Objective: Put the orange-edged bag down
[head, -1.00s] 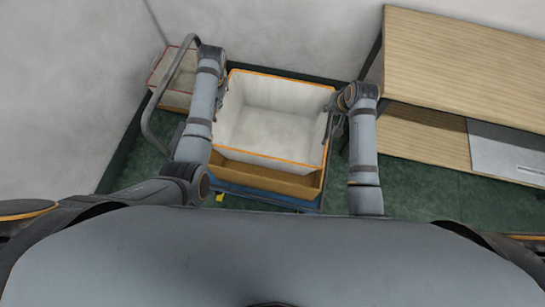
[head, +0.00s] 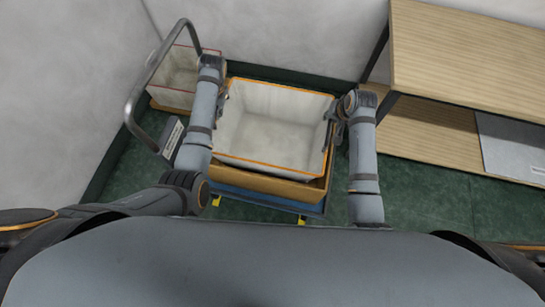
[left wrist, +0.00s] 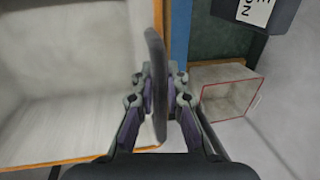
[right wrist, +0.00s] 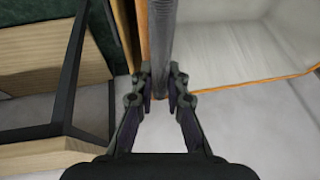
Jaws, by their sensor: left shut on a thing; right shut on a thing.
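The orange-edged bag (head: 272,125) is a large, open, pale-lined box shape between my two arms in the head view. It looks empty. A brown box-like part (head: 262,180) shows under its front edge. I cannot tell whether the bag touches what is below. My left gripper (head: 222,90) is at the bag's left side; in the left wrist view it is shut on a dark upright handle (left wrist: 157,75). My right gripper (head: 333,120) is at the bag's right side, shut on a grey upright handle (right wrist: 162,45) beside the orange rim.
A blue platform (head: 265,203) with yellow marks lies under the brown part. A bent grey rail (head: 140,90) stands at the left. A red-edged bag (head: 178,75) stands behind it. A wooden shelf (head: 460,55) is close on the right. Green floor (head: 425,205) is bare front right.

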